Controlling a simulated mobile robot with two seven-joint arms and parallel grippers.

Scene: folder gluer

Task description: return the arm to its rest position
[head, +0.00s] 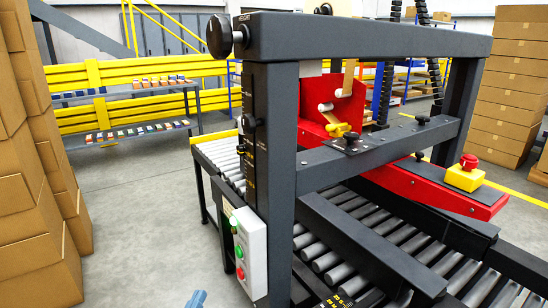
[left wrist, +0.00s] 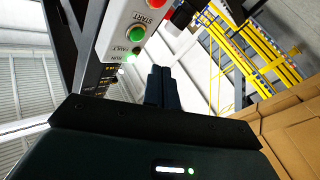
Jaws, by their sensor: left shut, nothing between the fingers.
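My left gripper (head: 197,299) shows only as a small blue-grey tip at the bottom edge of the head view, left of the machine's control box (head: 250,252). In the left wrist view my left gripper (left wrist: 160,86) has its dark fingers together with nothing between them. The control box (left wrist: 128,28) is just beyond the fingers there, with a green START button (left wrist: 136,34) and a lit green lamp by the RUN label. I see no contact between fingers and box. The rest of my left arm is out of the head view. My right gripper is not in view.
The folder gluer's dark frame (head: 370,35) and roller conveyor (head: 325,262) fill the middle and right. A red emergency stop (head: 469,162) sits on a yellow base. Stacked cartons (head: 30,215) stand at the left. Grey floor (head: 140,215) is open between cartons and machine.

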